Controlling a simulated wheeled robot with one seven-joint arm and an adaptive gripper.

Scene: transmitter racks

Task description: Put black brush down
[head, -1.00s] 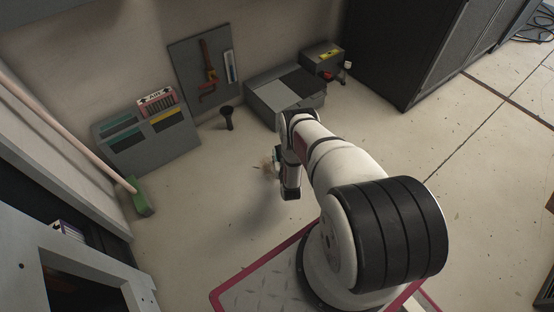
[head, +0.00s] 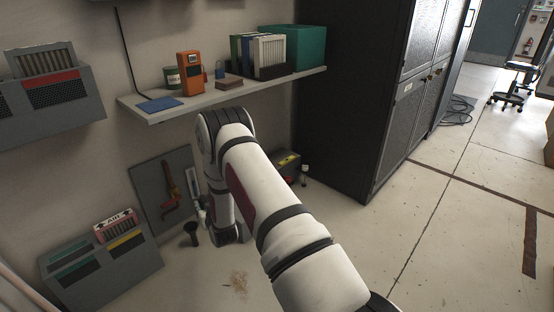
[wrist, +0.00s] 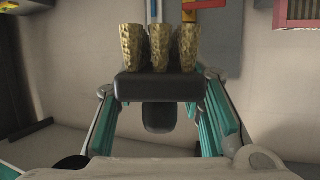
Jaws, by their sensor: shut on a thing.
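The black brush (wrist: 160,88) has a dark block, several tan bristle tufts (wrist: 160,48) and a dark rounded part below the block. My gripper (wrist: 160,95) has teal fingers on both sides of the brush and is shut on it. The bristles point toward the top of the wrist view, away from my wrist. What lies directly under the brush is hidden.
A shelf (head: 230,92) with boxes and an orange device (head: 190,73) juts out above. A tool board (head: 150,195), a grey card holder (head: 110,280) and a dark flared object (head: 191,233) are low by the wall. Tan debris (head: 238,285) lies on open floor. A dark cabinet (head: 350,100) stands right.

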